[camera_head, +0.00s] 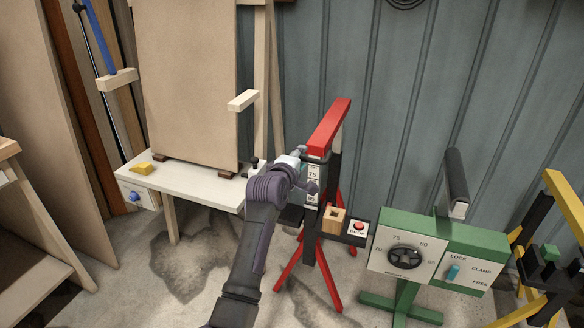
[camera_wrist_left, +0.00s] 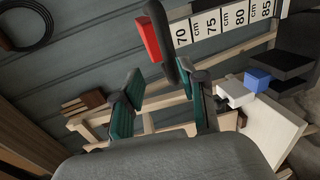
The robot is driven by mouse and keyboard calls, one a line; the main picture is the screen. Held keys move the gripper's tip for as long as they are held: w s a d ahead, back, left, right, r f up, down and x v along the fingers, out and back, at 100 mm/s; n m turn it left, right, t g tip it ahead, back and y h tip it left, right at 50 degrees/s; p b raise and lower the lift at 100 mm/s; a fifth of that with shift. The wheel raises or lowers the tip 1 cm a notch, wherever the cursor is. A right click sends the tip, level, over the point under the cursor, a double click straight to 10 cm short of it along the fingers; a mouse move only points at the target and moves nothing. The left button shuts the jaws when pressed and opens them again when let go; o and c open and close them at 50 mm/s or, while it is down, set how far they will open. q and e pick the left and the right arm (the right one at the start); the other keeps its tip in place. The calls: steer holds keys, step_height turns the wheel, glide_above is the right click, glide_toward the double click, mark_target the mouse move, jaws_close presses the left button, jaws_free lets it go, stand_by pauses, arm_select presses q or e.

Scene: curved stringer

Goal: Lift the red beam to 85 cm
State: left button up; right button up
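The red beam (camera_head: 330,125) lies on top of a dark upright stand with red legs, in the middle of the head view. Its red end also shows in the left wrist view (camera_wrist_left: 151,40). The stand's white scale (camera_wrist_left: 222,24) reads 70, 75, 80 and 85 cm. A rounded black handle (camera_wrist_left: 161,35) crosses beside the red end. My left gripper (camera_wrist_left: 165,86) is open, its teal-padded fingers apart, with the handle's lower end near their tips. I cannot tell whether they touch it. In the head view, my left arm hides part of the stand. My right gripper is not in view.
A wooden block (camera_head: 334,219) and a red drop button (camera_head: 358,226) sit on the stand's low shelf. A green stand (camera_head: 440,246) with a dial and lock lever is at right. A white table (camera_head: 190,182) with a tall board stands at left.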

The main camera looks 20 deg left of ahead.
arm_select(q)
steer(key=v, duration=0.8)
